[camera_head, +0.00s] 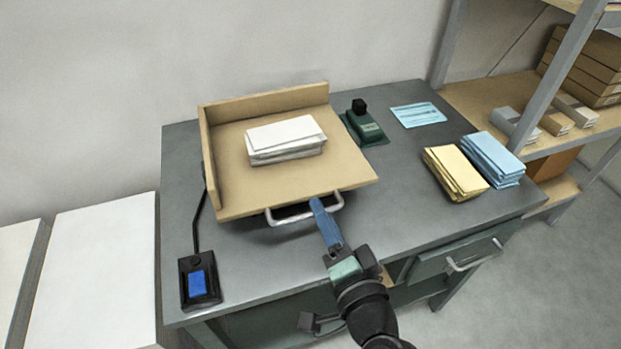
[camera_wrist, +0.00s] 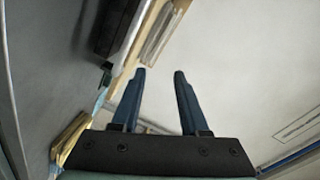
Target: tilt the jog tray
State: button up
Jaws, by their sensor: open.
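The jog tray (camera_head: 236,185) is a tan wooden board with raised walls along its left and back sides, on the grey bench. A stack of white paper (camera_head: 286,138) lies on it, slightly uneven. A pale metal handle (camera_head: 287,219) sticks out from its front edge. My gripper (camera_head: 317,203) has its blue fingers at the right part of the handle in the head view, overlapping it; I cannot tell whether they touch. In the wrist view my gripper (camera_wrist: 160,72) has its two fingers apart, with no handle visible between them.
A black pedal-like box with a blue pad (camera_head: 198,284) sits front left. A green device (camera_head: 364,125) stands behind right of the tray. Yellow (camera_head: 455,173) and blue (camera_head: 492,158) stacks and a blue card (camera_head: 418,115) lie right.

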aim_at(310, 213)
jog(key=s+d+f+m+g+p, duration=0.1)
jog(key=s+f+m+p, duration=0.3)
jog(key=s+m+p, duration=0.15)
jog(key=shift+n, duration=0.35)
jog(key=x, duration=1.2)
jog(key=shift+d, duration=0.1)
grip_shut()
dwell(0.6)
